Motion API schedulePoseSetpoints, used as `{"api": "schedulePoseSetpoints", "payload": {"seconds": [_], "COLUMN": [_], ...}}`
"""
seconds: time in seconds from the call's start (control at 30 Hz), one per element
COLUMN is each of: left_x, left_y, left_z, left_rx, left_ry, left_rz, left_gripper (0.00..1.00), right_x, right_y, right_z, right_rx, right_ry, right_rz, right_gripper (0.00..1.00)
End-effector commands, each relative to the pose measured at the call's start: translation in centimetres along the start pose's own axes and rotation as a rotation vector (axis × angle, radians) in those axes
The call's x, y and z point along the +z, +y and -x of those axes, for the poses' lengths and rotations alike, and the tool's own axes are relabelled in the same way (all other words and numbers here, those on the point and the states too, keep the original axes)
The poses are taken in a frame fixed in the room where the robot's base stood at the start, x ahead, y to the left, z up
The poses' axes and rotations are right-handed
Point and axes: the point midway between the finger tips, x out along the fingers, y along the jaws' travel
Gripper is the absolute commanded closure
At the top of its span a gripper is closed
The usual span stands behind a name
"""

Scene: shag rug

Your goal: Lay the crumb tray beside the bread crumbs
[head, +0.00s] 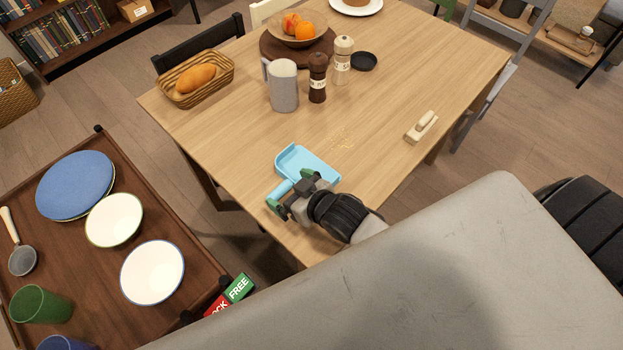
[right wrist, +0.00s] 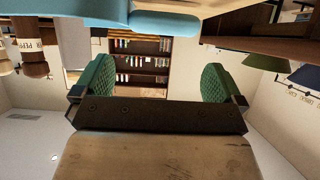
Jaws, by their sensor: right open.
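The light blue crumb tray (head: 314,165) lies on the wooden table near its front left edge, its handle (head: 281,188) pointing toward that edge. The bread crumbs (head: 342,139) are a faint scatter on the tabletop, a short way beyond the tray. My right gripper (head: 290,191) is open at the tray's handle, with green pads; I cannot tell whether it touches. In the right wrist view, the open fingers (right wrist: 156,83) have nothing between them, and the blue tray (right wrist: 85,12) shows at the top. My left gripper is not in view.
A small wooden brush (head: 421,128) lies right of the crumbs. A pitcher (head: 284,87), pepper mill (head: 317,78), salt mill (head: 342,60) and bread basket (head: 197,78) stand farther back. A trolley (head: 95,255) with dishes is at left. The tabletop around the crumbs is clear.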

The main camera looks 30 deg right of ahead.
Motion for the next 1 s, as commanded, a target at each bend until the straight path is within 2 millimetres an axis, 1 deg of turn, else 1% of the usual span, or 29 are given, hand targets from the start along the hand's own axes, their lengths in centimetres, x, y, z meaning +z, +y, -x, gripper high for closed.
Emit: {"api": "schedulePoseSetpoints", "payload": {"seconds": [0.03,0.2,0.3,0.4,0.6,1.0], "left_x": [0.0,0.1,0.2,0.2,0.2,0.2], "left_y": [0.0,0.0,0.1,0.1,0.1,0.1], "left_z": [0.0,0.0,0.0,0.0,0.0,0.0], "left_rx": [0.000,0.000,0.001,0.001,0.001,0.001], "left_ry": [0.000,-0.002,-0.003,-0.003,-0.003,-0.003], "left_rz": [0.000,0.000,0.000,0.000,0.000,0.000], "left_gripper": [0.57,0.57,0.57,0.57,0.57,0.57], "right_x": [0.1,-0.1,-0.2,-0.2,-0.4,-0.4], "right_y": [0.1,0.1,0.1,0.1,0.1,0.1], "right_z": [1.4,5.1,6.7,7.8,8.6,8.5], "right_rx": [0.001,0.002,0.003,0.003,0.004,0.004], "right_ry": [-0.002,0.002,0.003,0.005,0.007,0.008], "right_rz": [0.001,0.002,0.002,0.002,0.003,0.003], "right_gripper": [0.00,0.00,0.00,0.00,0.00,0.00]}}
